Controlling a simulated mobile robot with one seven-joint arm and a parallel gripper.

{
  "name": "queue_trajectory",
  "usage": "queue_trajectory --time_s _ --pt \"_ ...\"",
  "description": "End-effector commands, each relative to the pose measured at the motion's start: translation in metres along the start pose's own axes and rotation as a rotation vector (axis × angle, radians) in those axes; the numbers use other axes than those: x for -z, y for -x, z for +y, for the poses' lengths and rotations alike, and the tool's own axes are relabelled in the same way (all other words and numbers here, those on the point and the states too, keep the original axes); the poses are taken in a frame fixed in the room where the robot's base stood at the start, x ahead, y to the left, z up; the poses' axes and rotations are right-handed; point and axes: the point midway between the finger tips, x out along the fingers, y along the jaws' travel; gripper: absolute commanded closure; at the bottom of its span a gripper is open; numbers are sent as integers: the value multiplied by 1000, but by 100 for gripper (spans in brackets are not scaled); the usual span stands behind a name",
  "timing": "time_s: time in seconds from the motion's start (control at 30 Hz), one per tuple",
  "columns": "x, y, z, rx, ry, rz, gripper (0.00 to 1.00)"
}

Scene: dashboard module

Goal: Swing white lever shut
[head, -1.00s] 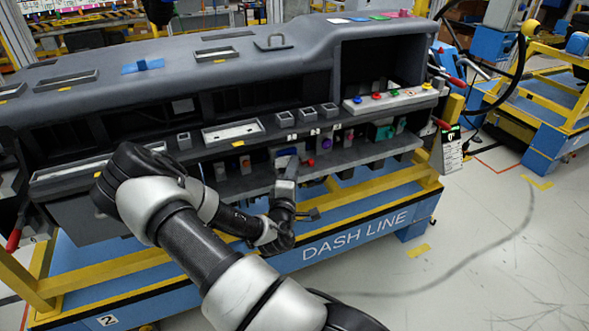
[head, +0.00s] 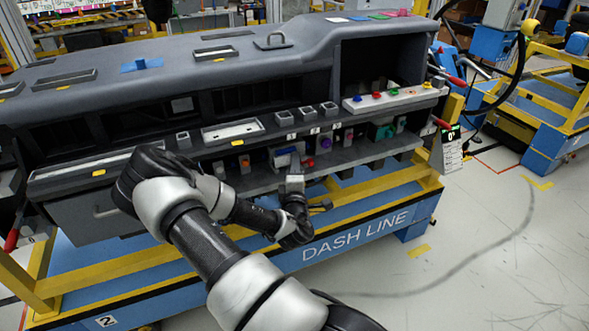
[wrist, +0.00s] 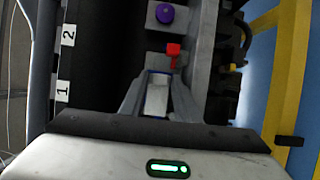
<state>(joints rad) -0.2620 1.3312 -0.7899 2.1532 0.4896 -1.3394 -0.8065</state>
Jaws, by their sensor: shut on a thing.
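The white lever (wrist: 157,97), a pale block with a blue edge, sits between the two fingers of my gripper (wrist: 158,104) in the wrist view. The fingers are shut on it, one on each side. In the head view my gripper (head: 295,163) reaches up into the lower shelf of the dashboard module, below the labels. A blue and pale part (head: 284,152) shows just left of the fingertips there. The gripper hides much of the lever in the head view, so I cannot tell its exact angle.
A red switch (wrist: 173,50) and a purple knob (wrist: 164,14) stand close beyond the fingertips. The grey shelf (head: 345,158) runs under the controls. A drawer front (head: 100,212) is at the left. A yellow rail (head: 375,196) runs below; the floor at right is open.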

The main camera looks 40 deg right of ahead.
Motion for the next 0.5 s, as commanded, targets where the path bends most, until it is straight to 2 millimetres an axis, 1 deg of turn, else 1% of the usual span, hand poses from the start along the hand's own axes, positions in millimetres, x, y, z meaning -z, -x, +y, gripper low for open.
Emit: queue_trajectory --time_s 0.1,0.37,0.4,0.43,0.5 --pt "-1 -2 0 0 0 39 93" --pt "0 -2 0 1 -1 44 93" --pt "0 -2 0 1 -1 44 66" --pt "0 -2 0 1 -1 44 61" --pt "0 -2 0 1 -1 43 61"
